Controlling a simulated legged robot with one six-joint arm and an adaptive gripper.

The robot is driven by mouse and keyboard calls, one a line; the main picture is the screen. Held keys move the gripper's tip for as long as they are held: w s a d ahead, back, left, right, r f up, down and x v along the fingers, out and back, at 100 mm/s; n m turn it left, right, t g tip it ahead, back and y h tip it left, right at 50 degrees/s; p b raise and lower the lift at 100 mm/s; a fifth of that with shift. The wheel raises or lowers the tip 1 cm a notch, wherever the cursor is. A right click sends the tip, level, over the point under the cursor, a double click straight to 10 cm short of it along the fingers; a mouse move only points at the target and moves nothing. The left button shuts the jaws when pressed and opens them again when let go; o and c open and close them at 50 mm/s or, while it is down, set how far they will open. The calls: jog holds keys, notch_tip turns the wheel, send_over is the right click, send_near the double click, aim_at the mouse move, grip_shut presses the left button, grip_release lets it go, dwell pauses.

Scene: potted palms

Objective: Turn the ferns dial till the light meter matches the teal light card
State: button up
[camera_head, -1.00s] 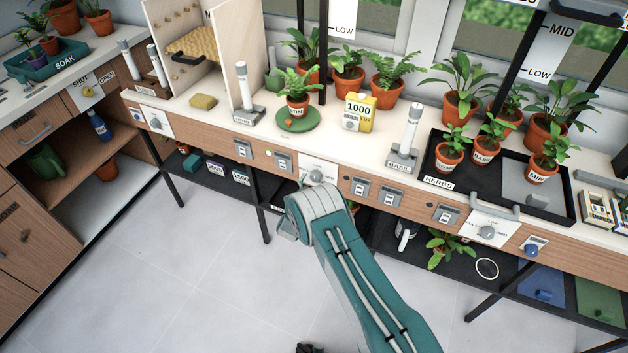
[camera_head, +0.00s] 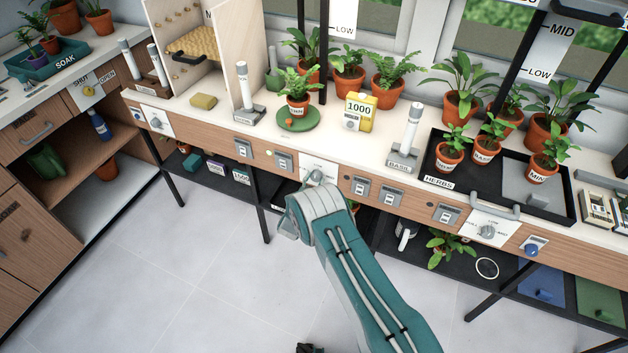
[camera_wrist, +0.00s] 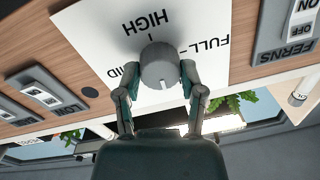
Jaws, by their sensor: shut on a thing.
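A round grey dial (camera_wrist: 160,66) stands on a white panel (camera_wrist: 95,30) marked MID, HIGH and FULL, upside down in the wrist view. My gripper (camera_wrist: 162,80) is shut on the dial, a finger on each side. A FERNS on/off switch (camera_wrist: 290,45) is beside the panel. In the head view my wrist covers most of the panel (camera_head: 320,170). A teal labelled card (camera_head: 241,173) appears on the lower shelf.
A potted fern (camera_head: 297,98) stands on a green turntable (camera_head: 313,124) behind the panel. More switches (camera_head: 361,187) line the bench front. A black herb tray (camera_head: 450,188) is to the right. The floor before the bench is clear.

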jog(key=m, duration=0.8)
jog(key=shift+d+m, duration=0.1)
jog(key=shift+m, duration=0.3)
jog(key=m, duration=0.4)
jog(key=shift+f+m+h, duration=0.1)
jog(key=shift+m+h, duration=0.2)
jog(key=shift+h, duration=0.1)
jog(key=shift+d+f+m, duration=0.1)
jog(key=shift+m, duration=0.95)
jog(key=shift+d+f+m, duration=0.1)
jog(key=shift+m, duration=0.95)
jog(key=shift+f, duration=0.1)
jog(key=o, duration=1.1)
jog(key=shift+o, duration=0.2)
jog(key=shift+a, duration=0.2)
